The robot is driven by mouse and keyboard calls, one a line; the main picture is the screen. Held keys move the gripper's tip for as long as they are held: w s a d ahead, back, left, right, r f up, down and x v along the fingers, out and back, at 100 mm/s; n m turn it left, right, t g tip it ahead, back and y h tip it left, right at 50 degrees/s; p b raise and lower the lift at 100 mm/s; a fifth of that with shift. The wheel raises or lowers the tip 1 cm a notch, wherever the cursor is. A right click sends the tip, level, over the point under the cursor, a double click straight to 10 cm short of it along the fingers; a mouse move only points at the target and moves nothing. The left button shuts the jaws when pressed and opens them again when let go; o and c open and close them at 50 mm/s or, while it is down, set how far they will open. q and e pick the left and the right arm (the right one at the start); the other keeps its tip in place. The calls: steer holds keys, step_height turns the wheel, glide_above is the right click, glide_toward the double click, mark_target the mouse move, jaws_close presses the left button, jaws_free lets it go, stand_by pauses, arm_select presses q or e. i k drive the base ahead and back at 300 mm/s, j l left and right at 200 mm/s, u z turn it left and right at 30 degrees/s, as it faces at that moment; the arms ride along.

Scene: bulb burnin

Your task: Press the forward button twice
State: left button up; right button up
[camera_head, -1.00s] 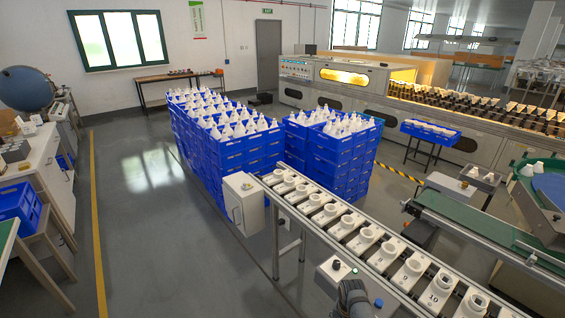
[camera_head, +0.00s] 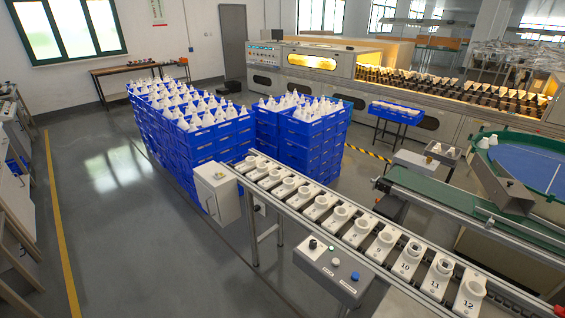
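A grey control box (camera_head: 318,281) stands beside the near side of the numbered conveyor, right of the picture's bottom middle. Its top carries a black knob (camera_head: 312,243), a small green light (camera_head: 331,248), a white button (camera_head: 335,262) and a blue button (camera_head: 355,276). Small labels lie in front of the two buttons, but they are too small to read, so I cannot tell which button is forward. Neither of my grippers is in view, and nothing covers the box top.
The conveyor (camera_head: 321,208) carries numbered white plates with round sockets and runs diagonally past the box. A white cabinet (camera_head: 217,193) stands at its far end. Stacked blue crates (camera_head: 213,143) hold white bulbs behind. The floor left of the box is clear.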

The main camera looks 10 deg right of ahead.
mark_target(355, 275)
steer(key=z, duration=1)
